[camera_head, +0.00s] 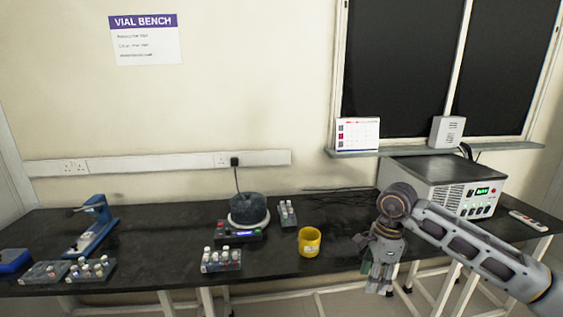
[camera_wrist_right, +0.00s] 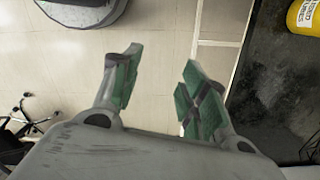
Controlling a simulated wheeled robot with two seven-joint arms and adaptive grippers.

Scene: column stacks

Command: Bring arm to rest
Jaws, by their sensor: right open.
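My right arm comes in from the right in the head view. Its gripper (camera_head: 378,278) hangs pointing down at the bench's front edge, right of the yellow cup. In the right wrist view the gripper (camera_wrist_right: 155,90) has its two green-padded fingers apart, with only pale floor tiles between them. It holds nothing. My left gripper is not in the head view.
The black bench (camera_head: 150,228) carries a yellow cup (camera_head: 309,242), a round device (camera_head: 249,210), vial racks (camera_head: 221,260) (camera_head: 288,213) (camera_head: 90,269), a blue tool (camera_head: 92,228) and a grey instrument box (camera_head: 440,183). Bare bench lies between the blue tool and the round device.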

